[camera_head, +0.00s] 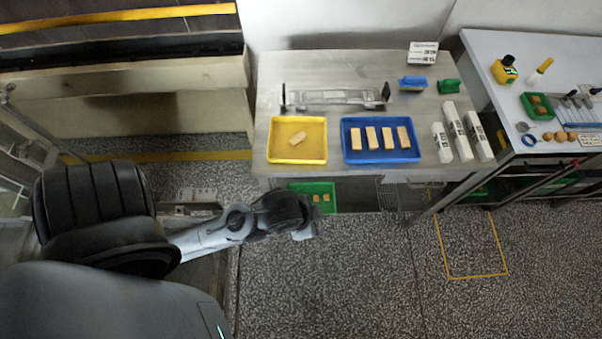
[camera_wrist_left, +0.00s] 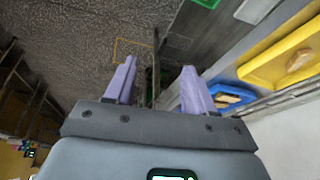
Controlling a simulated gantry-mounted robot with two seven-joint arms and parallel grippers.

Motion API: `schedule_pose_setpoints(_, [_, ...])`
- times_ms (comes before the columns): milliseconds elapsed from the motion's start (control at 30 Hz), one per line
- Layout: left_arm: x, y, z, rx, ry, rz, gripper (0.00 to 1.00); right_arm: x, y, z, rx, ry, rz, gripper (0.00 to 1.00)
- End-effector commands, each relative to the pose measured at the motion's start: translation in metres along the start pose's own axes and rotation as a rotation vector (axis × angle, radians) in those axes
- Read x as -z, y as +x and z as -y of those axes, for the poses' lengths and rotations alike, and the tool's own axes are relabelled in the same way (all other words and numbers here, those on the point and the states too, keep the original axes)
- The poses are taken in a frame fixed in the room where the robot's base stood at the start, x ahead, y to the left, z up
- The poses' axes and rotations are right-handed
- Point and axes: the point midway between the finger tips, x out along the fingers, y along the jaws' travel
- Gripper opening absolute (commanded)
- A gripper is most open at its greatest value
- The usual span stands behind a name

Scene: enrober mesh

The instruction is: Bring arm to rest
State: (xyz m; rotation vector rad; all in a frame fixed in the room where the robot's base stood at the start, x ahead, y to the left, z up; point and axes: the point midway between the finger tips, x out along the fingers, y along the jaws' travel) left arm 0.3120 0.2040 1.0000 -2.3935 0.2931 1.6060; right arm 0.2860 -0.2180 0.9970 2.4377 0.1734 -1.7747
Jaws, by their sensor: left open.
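My left arm reaches in from the left in the head view. Its gripper (camera_head: 305,231) hangs over the speckled floor in front of the steel table (camera_head: 345,69). In the left wrist view the gripper (camera_wrist_left: 158,72) shows two pale fingers spread apart with nothing between them. It is apart from the table and the trays. My right gripper is in neither view.
On the table are a yellow tray (camera_head: 312,157) holding one tan bar, a blue tray (camera_head: 368,159) holding several bars, a clear mesh frame (camera_head: 335,96) and white boxes (camera_head: 459,131). A green bin (camera_head: 325,188) sits below. The floor to the right is clear.

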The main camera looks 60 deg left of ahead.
Motion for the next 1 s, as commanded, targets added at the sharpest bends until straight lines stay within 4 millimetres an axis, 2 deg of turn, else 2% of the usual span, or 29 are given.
schedule_pose_setpoints(33, [-0.012,-0.003,0.002,-0.004,-0.06,0.03,0.54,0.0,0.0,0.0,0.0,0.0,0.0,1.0])
schedule_pose_setpoints(100, [-0.021,-0.005,0.004,-0.005,-0.116,0.056,0.54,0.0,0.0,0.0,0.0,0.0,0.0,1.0])
schedule_pose_setpoints(200, [-0.028,-0.007,0.005,-0.006,-0.152,0.075,0.54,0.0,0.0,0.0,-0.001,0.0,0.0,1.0])
schedule_pose_setpoints(500, [-0.028,-0.007,0.006,-0.006,-0.152,0.075,0.54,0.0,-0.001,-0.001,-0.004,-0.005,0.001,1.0])
schedule_pose_setpoints(633, [-0.025,-0.015,0.006,-0.006,-0.151,0.075,0.54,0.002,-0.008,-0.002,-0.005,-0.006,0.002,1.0])
schedule_pose_setpoints(767, [-0.018,-0.032,0.008,-0.006,-0.15,0.075,0.54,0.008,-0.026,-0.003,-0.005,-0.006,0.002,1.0])
schedule_pose_setpoints(867, [-0.01,-0.053,0.01,-0.006,-0.15,0.075,0.54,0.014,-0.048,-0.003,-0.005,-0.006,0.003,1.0])
schedule_pose_setpoints(1000, [0.005,-0.091,0.013,-0.006,-0.149,0.075,0.54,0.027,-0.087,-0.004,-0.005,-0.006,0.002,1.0])
